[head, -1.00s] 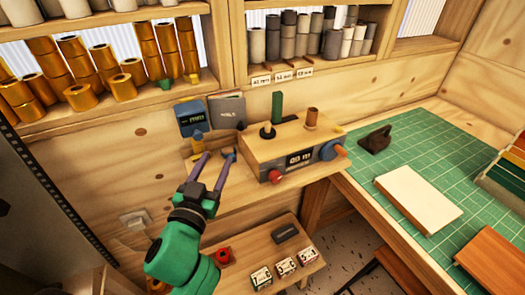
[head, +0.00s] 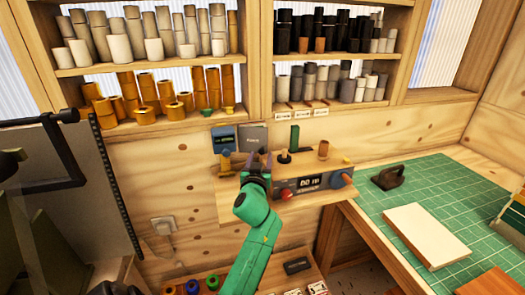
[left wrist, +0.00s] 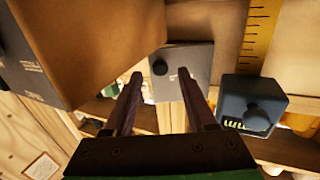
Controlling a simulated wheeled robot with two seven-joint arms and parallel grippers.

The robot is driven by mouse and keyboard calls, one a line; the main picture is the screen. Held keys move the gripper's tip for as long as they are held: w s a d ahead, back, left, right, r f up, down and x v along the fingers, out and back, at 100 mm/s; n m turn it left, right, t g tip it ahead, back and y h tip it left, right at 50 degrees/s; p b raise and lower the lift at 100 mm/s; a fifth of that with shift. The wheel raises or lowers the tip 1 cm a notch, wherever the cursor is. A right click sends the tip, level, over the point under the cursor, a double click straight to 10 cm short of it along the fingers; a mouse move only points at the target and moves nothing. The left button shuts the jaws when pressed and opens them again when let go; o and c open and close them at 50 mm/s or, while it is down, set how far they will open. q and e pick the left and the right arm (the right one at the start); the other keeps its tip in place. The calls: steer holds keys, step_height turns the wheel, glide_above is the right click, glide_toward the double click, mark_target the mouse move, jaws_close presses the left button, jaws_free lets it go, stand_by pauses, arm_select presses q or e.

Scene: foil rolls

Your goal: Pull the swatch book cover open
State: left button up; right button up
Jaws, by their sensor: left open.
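The swatch book (head: 255,136) has a grey cover with pale lettering and stands against the wooden wall above the small shelf, beside a blue box. My left gripper (head: 262,160) is open in front of its lower part and partly hides it. The cover looks closed. My right gripper is not in view.
The blue box (head: 223,139) is close on the book's left; it shows in the left wrist view (left wrist: 250,105). A wooden machine (head: 320,172) with knobs stands close on the right. Shelves of foil rolls (head: 160,100) are above. A green cutting mat (head: 450,200) lies at right.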

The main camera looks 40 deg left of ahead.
arm_select(q)
steer(key=shift+x, duration=1.1)
steer(key=shift+w+a+f, duration=0.15)
steer(key=shift+w+a, duration=0.1)
steer(key=shift+s+d, duration=0.1)
jaws_close()
